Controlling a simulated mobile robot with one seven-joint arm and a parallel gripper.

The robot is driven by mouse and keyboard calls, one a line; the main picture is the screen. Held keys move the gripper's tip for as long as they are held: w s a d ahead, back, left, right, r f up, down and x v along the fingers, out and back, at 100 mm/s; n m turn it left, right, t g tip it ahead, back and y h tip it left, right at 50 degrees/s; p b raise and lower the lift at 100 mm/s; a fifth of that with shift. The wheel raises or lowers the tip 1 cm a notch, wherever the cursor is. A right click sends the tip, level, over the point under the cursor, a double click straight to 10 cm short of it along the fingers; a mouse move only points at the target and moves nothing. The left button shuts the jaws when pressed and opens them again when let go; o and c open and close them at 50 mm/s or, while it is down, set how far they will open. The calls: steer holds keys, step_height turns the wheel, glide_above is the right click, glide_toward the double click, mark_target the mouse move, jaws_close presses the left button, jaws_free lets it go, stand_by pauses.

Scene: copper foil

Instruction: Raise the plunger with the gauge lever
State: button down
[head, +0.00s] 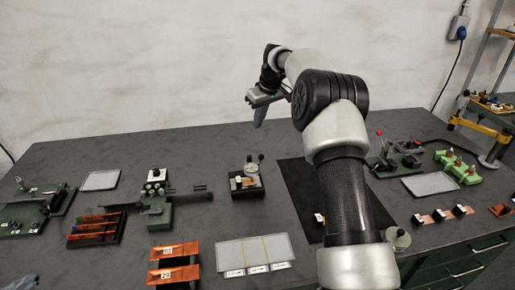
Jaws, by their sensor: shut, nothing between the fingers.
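The gauge (251,169) is a small round dial on a black block-like stand (247,192) near the middle of the table. A small dark knob, which looks like its lever (261,158), stands up at the dial's right side. The plunger is too small to make out; small orange and white parts show on the stand below the dial. My gripper (258,123) is shut and empty, pointing down. It appears in the picture above the gauge, apart from it, in front of the wall. Its depth relative to the gauge is hard to tell.
My arm hides part of the black mat (297,180) right of the gauge. Left stand a green fixture (157,205) and an orange rack (96,228).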

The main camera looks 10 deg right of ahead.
steer(key=shift+w+d+f, duration=0.1)
steer(key=shift+w+f, duration=0.2)
steer(key=shift+f, duration=0.1)
steer(key=shift+s+f, duration=0.15)
steer(key=shift+f, duration=5.3)
